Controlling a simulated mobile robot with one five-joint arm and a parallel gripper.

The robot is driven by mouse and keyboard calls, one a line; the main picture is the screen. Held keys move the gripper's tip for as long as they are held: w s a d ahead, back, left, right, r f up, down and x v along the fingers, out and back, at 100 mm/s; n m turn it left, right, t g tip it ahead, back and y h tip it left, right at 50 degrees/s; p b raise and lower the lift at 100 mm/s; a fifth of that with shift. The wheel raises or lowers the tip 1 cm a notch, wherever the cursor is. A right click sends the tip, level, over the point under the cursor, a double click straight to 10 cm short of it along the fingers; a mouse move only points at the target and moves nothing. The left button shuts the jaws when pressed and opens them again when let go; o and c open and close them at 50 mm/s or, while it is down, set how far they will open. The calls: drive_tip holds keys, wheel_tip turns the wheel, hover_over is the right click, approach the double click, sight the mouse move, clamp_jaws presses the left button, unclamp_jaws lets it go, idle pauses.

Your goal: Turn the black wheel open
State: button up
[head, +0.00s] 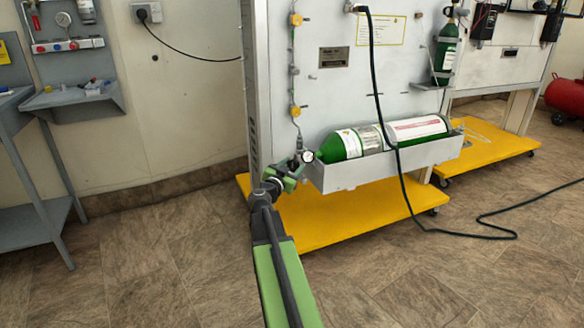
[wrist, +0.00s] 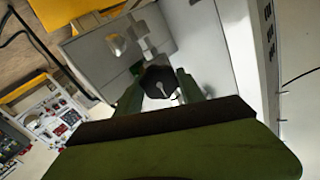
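The black wheel (wrist: 158,82) shows in the wrist view as a dark, many-sided knob with a pale pin at its middle. The green fingers of my gripper (wrist: 160,90) lie on either side of it, close to its edges. I cannot tell whether they press on it. In the head view my gripper (head: 294,172) is at the valve end of a green and white cylinder (head: 380,137), beside a small round gauge (head: 308,156). The wheel cannot be made out there, as the gripper covers that spot.
The cylinder lies in a grey tray (head: 390,165) on a white panel stand with a yellow base (head: 320,215). A black cable (head: 405,195) hangs past the cylinder to the floor. A grey bench (head: 30,220) stands at left. The floor between is clear.

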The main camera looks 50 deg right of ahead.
drive_tip(key=shift+w+a, duration=0.1)
drive_tip(key=shift+w, duration=0.05)
drive_tip(key=c, duration=0.5)
drive_tip(key=shift+a, duration=0.15)
drive_tip(key=shift+c, duration=0.3)
